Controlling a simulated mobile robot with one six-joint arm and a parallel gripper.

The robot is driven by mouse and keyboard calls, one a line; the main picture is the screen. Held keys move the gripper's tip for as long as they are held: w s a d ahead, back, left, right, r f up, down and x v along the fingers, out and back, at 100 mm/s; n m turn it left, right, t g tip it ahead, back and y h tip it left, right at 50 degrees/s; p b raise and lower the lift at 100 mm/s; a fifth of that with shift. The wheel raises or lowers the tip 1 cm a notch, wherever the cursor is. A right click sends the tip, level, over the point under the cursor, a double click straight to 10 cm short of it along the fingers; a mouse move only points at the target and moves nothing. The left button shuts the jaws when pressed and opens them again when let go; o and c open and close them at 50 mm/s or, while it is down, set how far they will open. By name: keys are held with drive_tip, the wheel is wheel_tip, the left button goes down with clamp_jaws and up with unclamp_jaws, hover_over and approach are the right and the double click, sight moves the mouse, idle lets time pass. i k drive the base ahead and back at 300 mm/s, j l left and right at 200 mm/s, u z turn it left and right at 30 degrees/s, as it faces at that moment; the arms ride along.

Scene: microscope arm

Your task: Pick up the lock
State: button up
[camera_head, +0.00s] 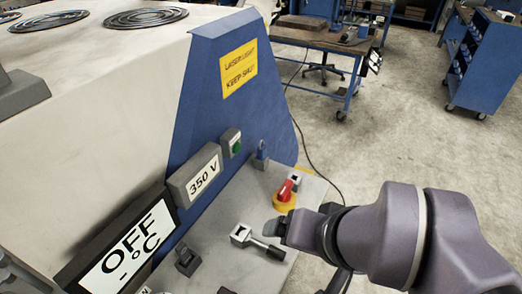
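A small blue object that looks like the lock (261,157) sits at the far end of the grey panel, against the blue side of the machine. A thin upright part rises from its top; it is too small to make out in detail. My arm reaches in from the right, and the end of my gripper (282,227) is over the panel, nearer the camera than the lock and apart from it. My fingers are mostly hidden by the wrist, and I cannot see anything held.
A red and yellow rotary switch (284,195) stands between the lock and my gripper. A grey block with a dark-handled lever (254,241) lies just left of my gripper. A 350 V display (203,175) and green button (235,146) are left of the lock. Open floor lies right.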

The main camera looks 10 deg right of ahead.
sight(261, 149)
drive_tip(key=k+j+z, duration=0.2)
drive_tip(key=l+u, duration=0.5)
drive_tip(key=l, duration=0.35)
drive_tip(key=l+u, duration=0.5)
drive_tip(key=l, duration=0.35)
